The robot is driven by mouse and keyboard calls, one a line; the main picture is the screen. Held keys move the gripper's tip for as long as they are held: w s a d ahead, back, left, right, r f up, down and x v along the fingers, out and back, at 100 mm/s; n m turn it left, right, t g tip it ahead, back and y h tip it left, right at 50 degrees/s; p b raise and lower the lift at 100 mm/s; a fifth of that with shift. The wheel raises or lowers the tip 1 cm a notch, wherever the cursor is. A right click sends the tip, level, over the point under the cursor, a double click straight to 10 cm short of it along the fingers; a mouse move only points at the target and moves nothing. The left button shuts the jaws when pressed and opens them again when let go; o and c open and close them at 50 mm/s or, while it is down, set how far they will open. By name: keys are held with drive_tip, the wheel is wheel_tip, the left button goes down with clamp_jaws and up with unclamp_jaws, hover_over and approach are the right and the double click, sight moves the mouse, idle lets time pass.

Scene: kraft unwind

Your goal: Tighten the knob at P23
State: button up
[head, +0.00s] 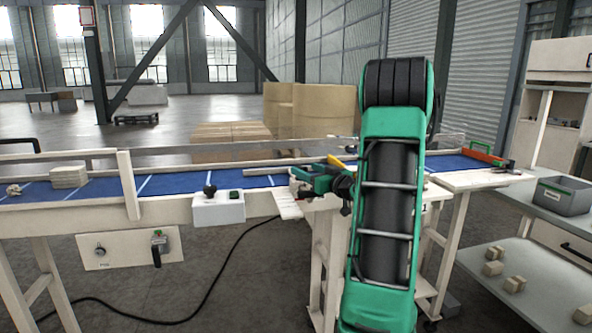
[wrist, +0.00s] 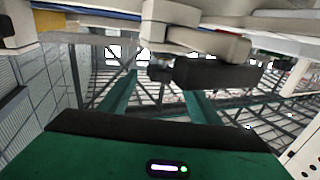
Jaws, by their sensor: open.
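A pale panel (head: 125,249) hangs below the conveyor at left in the head view. It carries a small round dark knob (head: 100,251) on its left, with a tiny label below too small to read. A black-handled lever (head: 156,249) is on its right. My gripper (head: 318,179) appears beside my green arm at the conveyor's near edge, well right of the panel and partly hidden. In the wrist view my gripper (wrist: 160,92) shows two green fingers spread apart, with nothing between them. A dark blurred part (wrist: 215,74) lies beyond the fingers.
A white box (head: 218,208) with a black knob and green button sits on the conveyor's front rail. The blue conveyor belt (head: 80,188) runs across. A black cable lies on the floor (head: 190,280). A grey bin (head: 563,195) stands on the right shelving.

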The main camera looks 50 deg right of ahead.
sight(299, 165)
drive_tip(key=w, duration=0.4)
drive_tip(key=shift+w+d, duration=0.4)
drive_tip(key=c, duration=1.1)
